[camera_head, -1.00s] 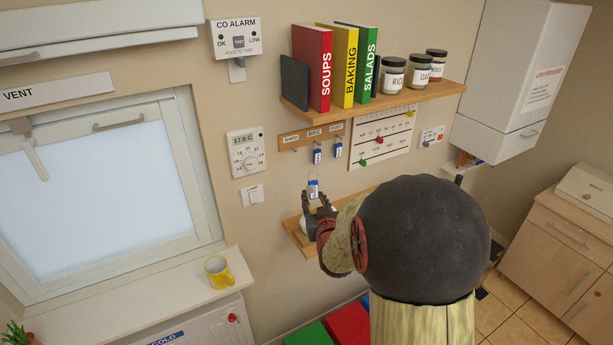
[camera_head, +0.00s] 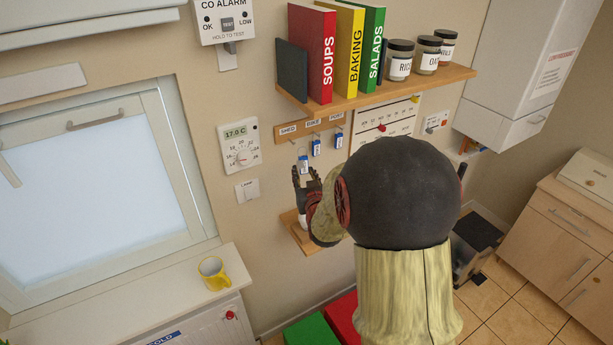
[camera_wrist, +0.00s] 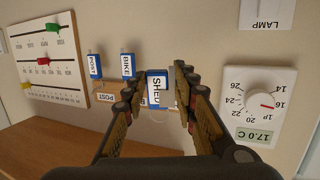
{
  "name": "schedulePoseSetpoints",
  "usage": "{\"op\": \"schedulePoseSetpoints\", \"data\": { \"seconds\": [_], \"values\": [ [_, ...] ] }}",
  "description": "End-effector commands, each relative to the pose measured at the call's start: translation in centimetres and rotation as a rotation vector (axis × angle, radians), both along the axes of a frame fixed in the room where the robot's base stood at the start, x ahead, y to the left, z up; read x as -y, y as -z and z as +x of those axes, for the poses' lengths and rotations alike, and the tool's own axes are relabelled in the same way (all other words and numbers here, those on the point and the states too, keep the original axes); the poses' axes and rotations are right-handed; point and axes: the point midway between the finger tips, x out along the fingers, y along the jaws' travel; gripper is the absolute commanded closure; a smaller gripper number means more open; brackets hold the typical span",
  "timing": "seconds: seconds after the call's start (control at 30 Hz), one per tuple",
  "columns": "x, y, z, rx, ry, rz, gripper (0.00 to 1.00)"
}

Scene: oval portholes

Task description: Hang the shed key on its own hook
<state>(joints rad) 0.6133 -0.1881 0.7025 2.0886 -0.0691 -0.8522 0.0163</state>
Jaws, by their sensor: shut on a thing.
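The shed key (camera_head: 303,163), with a blue and white tag, is upright between the fingertips of my gripper (camera_head: 306,180). In the wrist view its tag (camera_wrist: 157,86) reads SHED, and my gripper (camera_wrist: 156,96) is shut on it. The hook board (camera_head: 281,132) carries the labels SHED, BIKE and POST. The key is just below the SHED hook (camera_head: 291,142) and slightly to its right. I cannot tell whether its ring touches the hook. The bike key (camera_head: 316,147) and the post key (camera_head: 338,140) hang under their own labels.
A shelf (camera_head: 385,98) with books and jars is above the board. A small lower shelf (camera_head: 290,218) is below my gripper, partly hidden by my arm. The thermostat (camera_head: 238,146) is on the left, and a slider chart (camera_head: 398,112) is on the right.

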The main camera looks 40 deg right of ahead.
Motion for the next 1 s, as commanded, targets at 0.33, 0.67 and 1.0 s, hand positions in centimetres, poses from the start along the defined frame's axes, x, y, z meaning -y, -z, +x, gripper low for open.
{"op": "schedulePoseSetpoints", "data": {
  "seconds": [0.33, 0.67, 1.0],
  "values": [
    [0.5, 0.0, 1.9, 0.001, 0.0, 0.0, 1.0],
    [0.9, 0.3, 3.6, 0.0, 0.0, 0.0, 1.0],
    [1.3, 0.4, 5.4, 0.0, 0.0, 0.0, 1.0]
  ]
}}
